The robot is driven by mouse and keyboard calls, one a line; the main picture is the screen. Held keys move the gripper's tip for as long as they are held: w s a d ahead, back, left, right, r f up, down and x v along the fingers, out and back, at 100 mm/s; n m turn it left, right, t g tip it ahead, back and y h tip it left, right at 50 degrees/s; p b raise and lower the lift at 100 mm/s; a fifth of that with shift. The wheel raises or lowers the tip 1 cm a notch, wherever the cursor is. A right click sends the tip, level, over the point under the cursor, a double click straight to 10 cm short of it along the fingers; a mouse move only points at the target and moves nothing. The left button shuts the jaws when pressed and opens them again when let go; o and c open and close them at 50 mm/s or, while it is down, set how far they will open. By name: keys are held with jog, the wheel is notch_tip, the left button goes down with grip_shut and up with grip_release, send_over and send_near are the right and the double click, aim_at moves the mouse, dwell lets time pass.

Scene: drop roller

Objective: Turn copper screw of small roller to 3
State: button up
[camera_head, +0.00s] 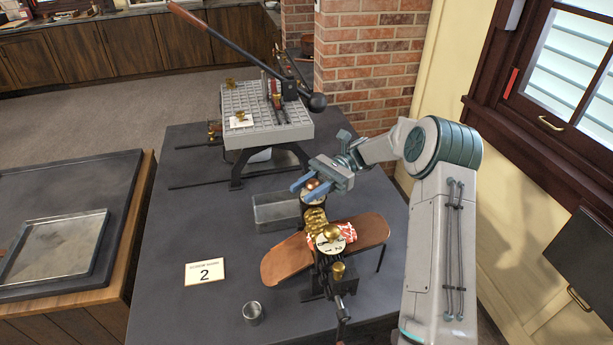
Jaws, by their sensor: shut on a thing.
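The small roller (316,218) stands on the dark table, with ridged brass rolls and a black frame. It has two white numbered dials. The near dial (329,246) carries a brass knob (331,231). The far dial (314,198) lies under my gripper (308,189), with the reddish copper screw (312,184) above it. My gripper's blue fingers are shut on the copper screw from the right side. The fingers partly hide the screw and the far dial, so I cannot read which number it is set to.
A brown sloped chute (287,262) runs through the roller. A metal bin (275,213) stands to its left, a small cup (252,313) and a "2" card (205,271) in front. A larger lever machine (266,112) stands behind. The table's left front is mostly clear.

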jog(key=shift+s+d+r+n+g+h+p, duration=0.15)
jog(key=shift+n+g+h+p, duration=0.45)
jog(key=shift+p, duration=0.9)
jog(key=shift+w+r+n+g+h+p, duration=0.15)
jog(key=shift+n+g+h+p, duration=0.45)
jog(key=shift+p, duration=0.9)
jog(key=shift+s+h+p, duration=0.15)
jog(key=shift+h+p, duration=0.15)
jog(key=shift+p, duration=0.3)
jog(key=shift+f+n+g+h+p, duration=0.25)
jog(key=shift+n+g+h+p, duration=0.5)
jog(key=shift+p, duration=1)
jog(key=o, duration=1)
jog(key=shift+c, duration=0.2)
jog(key=b, duration=0.3)
jog(key=shift+f+m+t+y, duration=0.3)
jog(key=shift+m+t+y, duration=0.05)
jog(key=m+t+y+b, duration=0.1)
jog(key=y+b, duration=0.1)
jog(key=b, duration=0.3)
jog(key=shift+m+b, duration=0.3)
jog(key=shift+m+t+y+b, duration=0.4)
jog(key=shift+t+y+b, duration=0.15)
jog(key=shift+b, duration=0.45)
